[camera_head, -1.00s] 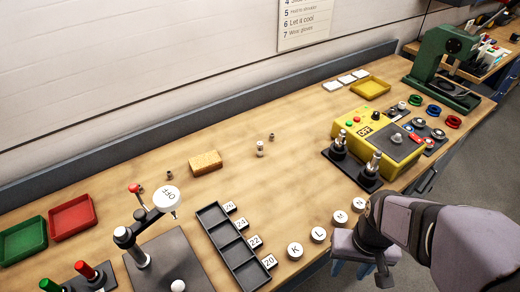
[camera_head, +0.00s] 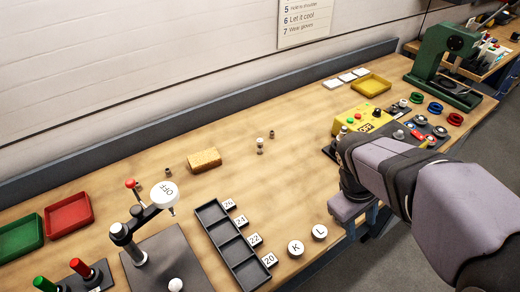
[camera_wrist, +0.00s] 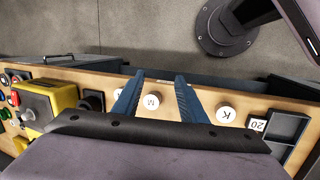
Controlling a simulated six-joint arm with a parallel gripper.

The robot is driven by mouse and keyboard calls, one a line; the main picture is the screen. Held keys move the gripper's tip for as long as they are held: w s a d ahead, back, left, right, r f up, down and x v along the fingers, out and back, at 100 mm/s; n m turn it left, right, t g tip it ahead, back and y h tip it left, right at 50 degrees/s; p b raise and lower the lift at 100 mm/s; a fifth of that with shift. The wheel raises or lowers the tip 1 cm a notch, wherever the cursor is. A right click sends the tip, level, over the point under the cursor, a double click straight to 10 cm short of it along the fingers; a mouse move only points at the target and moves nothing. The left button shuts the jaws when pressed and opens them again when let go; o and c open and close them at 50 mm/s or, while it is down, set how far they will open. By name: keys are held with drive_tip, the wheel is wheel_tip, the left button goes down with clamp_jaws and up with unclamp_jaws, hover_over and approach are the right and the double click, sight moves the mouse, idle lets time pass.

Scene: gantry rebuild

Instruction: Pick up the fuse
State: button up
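A small upright cylinder (camera_head: 260,146), pale with darker metal ends, stands on the bench right of the sponge in the head view; it looks like the fuse, but it is too small to be sure. It does not show in the wrist view. My gripper (camera_wrist: 160,77) is open in the wrist view, its two blue fingers spread with nothing held between them. It is over the bench's front edge near the lettered discs, well right of the cylinder and nearer the front. In the head view my arm hides the fingers.
Two small metal pieces (camera_head: 272,134) (camera_head: 169,173) and a sponge (camera_head: 204,160) are nearby. A dark tray (camera_head: 236,250), lettered disc K (camera_head: 296,248) and a lever press (camera_head: 140,235) are in front. The yellow control box (camera_head: 360,120) is partly hidden.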

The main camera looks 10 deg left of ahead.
drive_tip(key=w+a+n, duration=0.1)
drive_tip(key=w, duration=0.1)
drive_tip(key=w+n+t+h+b, duration=0.1)
drive_tip(key=w+n, duration=0.1)
drive_tip(key=w, duration=0.1)
drive_tip(key=w+a+n+t, duration=0.1)
drive_tip(key=w+n, duration=0.1)
drive_tip(key=shift+w+a+f+h+b, duration=0.15)
drive_tip(key=shift+a+f+h+b, duration=0.15)
drive_tip(key=shift+a+f+h, duration=0.1)
drive_tip(key=w+a+n+t+b, duration=0.2)
drive_tip(key=w+a+n+t, duration=0.2)
drive_tip(key=w+a+n, duration=0.45)
drive_tip(key=n+t+y+b, duration=0.15)
drive_tip(key=n+t, duration=0.45)
drive_tip(key=n, duration=0.6)
approach(258, 146)
drive_tip(key=w+r, duration=0.2)
drive_tip(key=w, duration=0.2)
drive_tip(key=f, duration=0.2)
drive_tip(key=shift+s+d+f+m+b, duration=0.2)
drive_tip(key=shift+d+f+m+b, duration=0.1)
drive_tip(key=shift+d+b, duration=0.1)
drive_tip(key=shift+f, duration=0.35)
drive_tip(key=shift+p+x, duration=0.55)
drive_tip(key=shift+x, duration=0.85)
drive_tip(key=shift+p+x, duration=0.8)
drive_tip(key=shift+x, duration=1.5)
drive_tip(key=shift+d, duration=0.15)
